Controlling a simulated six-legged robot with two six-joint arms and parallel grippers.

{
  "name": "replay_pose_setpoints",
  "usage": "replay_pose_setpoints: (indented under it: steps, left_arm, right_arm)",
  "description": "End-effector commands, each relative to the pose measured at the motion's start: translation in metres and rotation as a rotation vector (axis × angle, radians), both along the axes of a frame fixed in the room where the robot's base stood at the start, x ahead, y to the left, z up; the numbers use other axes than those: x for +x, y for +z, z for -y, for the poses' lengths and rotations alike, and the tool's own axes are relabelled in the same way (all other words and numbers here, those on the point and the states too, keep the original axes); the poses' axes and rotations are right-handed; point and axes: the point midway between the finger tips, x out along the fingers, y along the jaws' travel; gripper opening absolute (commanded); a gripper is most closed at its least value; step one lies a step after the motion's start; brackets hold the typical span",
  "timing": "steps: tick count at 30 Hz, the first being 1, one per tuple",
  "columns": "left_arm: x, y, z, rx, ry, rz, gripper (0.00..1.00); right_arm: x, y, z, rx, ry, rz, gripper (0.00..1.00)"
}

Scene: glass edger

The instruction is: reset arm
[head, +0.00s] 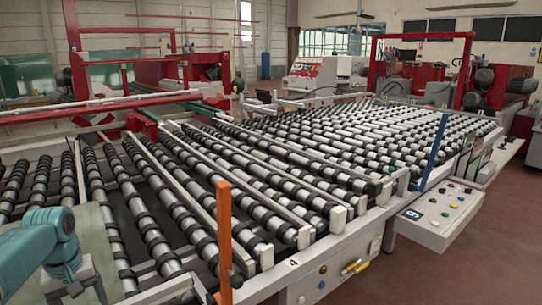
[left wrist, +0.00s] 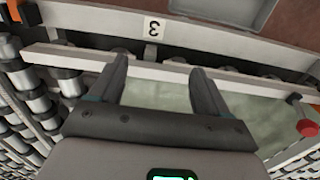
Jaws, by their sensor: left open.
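My left arm comes in at the lower left of the head view, with its end at the bottom edge above the roller bed. My left gripper (left wrist: 160,64) shows in the left wrist view with its two dark fingers apart and nothing between them. Beyond and below the fingers lies a pale greenish glass sheet (left wrist: 245,115), next to a white rail (left wrist: 225,78) and a frame marked "3". I cannot tell whether the fingers touch the glass. My right gripper is in neither view.
A long roller conveyor (head: 290,150) fills the middle of the head view. An orange post (head: 224,240) and a blue post (head: 435,152) stand up at its near edge. A control panel (head: 440,215) juts out at right. A red button (left wrist: 307,128) shows in the wrist view.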

Motion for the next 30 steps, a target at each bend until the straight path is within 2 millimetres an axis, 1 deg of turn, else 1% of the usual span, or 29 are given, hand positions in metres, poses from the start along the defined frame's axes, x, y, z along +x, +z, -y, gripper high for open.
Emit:
replay_pose_setpoints:
  steps: [1, 8, 11, 14, 17, 20, 21, 23, 24, 26, 27, 29, 30]
  left_arm:
    - [0.002, -0.01, 0.004, -0.008, -0.015, -0.005, 0.77]
    - [0.013, -0.045, 0.021, -0.032, -0.079, 0.007, 0.77]
    - [0.016, -0.063, 0.033, -0.047, -0.111, 0.015, 0.77]
    - [0.019, -0.086, 0.048, -0.066, -0.15, 0.022, 0.77]
    - [0.02, -0.114, 0.068, -0.092, -0.193, 0.03, 0.77]
    - [0.017, -0.15, 0.096, -0.126, -0.246, 0.042, 0.77]
    - [0.014, -0.165, 0.109, -0.142, -0.268, 0.048, 0.77]
    - [0.008, -0.186, 0.128, -0.164, -0.298, 0.057, 0.77]
    - [0.003, -0.2, 0.14, -0.18, -0.316, 0.063, 0.77]
    - [-0.006, -0.221, 0.159, -0.202, -0.341, 0.071, 0.77]
    - [-0.014, -0.233, 0.171, -0.216, -0.357, 0.076, 0.77]
    - [-0.027, -0.251, 0.19, -0.237, -0.378, 0.084, 0.77]
    - [-0.036, -0.263, 0.202, -0.25, -0.391, 0.089, 0.77]
  right_arm:
    - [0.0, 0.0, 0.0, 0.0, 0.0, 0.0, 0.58]
    - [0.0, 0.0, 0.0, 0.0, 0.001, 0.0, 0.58]
    - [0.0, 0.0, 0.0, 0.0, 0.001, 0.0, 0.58]
    - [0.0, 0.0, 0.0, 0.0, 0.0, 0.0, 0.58]
    - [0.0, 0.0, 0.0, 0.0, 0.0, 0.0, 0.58]
    - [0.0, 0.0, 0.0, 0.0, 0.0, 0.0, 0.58]
    - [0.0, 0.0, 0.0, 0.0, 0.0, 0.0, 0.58]
    - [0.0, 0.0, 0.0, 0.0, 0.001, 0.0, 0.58]
    - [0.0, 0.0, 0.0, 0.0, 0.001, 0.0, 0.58]
    - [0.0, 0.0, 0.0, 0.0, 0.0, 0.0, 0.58]
    - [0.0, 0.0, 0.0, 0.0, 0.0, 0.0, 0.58]
    - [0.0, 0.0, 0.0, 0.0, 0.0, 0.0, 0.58]
    - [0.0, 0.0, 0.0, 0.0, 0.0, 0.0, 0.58]
